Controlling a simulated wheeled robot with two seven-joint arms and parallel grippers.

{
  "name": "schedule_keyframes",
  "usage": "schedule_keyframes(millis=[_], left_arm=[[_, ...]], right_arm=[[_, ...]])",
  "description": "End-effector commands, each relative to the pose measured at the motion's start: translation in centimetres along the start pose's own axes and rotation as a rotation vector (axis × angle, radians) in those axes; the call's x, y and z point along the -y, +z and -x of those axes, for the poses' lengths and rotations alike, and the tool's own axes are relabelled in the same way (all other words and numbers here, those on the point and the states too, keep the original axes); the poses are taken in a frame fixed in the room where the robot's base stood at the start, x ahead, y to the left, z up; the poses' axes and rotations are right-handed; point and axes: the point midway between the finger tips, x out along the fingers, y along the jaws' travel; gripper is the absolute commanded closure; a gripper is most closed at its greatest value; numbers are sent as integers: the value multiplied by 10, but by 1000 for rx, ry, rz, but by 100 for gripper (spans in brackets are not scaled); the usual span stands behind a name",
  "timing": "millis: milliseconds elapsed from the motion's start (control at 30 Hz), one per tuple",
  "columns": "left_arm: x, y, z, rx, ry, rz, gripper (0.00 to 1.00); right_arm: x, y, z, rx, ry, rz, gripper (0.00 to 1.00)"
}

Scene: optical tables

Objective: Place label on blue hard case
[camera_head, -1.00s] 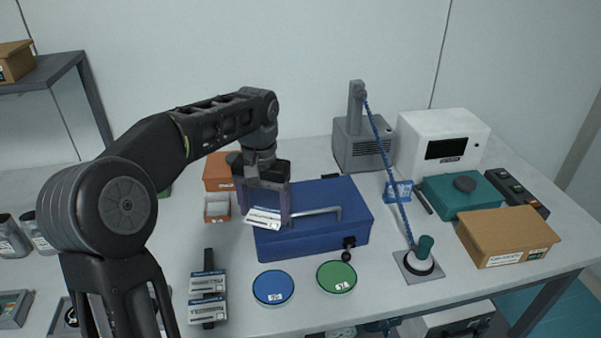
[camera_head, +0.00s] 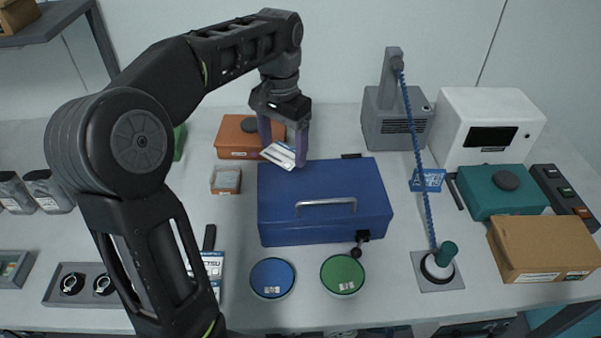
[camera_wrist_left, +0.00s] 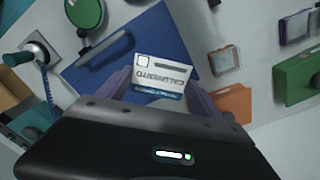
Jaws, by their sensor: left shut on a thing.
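The blue hard case (camera_head: 325,224) lies closed on the table, with a grey handle on its front part. My left gripper (camera_head: 284,155) is shut on a white label (camera_head: 277,155) and holds it tilted above the back left part of the case. In the left wrist view the label (camera_wrist_left: 160,76) sits between the fingertips, its printed face showing, with the blue case (camera_wrist_left: 135,50) behind it. The label looks apart from the lid, but the gap is hard to judge. My right gripper is not in view.
An orange case (camera_head: 236,140) and small orange box (camera_head: 226,180) stand left of the blue case. Blue (camera_head: 272,278) and green (camera_head: 342,274) discs lie in front. A lamp-like stand with a blue cord (camera_head: 428,215) and cardboard box (camera_head: 545,245) are at right.

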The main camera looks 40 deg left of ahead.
Motion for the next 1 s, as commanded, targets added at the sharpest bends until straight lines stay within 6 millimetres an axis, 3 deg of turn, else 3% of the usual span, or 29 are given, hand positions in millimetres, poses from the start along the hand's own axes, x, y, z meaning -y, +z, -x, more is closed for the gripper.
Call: schedule_keyframes(millis=[567, 767, 1000], left_arm=[[0, 2, -2, 0, -1, -40, 62], [-1, 3, -32, 3, 0, -40, 62], [0, 2, -60, 0, -2, -40, 62]], right_arm=[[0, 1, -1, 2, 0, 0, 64], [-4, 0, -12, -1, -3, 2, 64], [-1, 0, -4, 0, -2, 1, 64]])
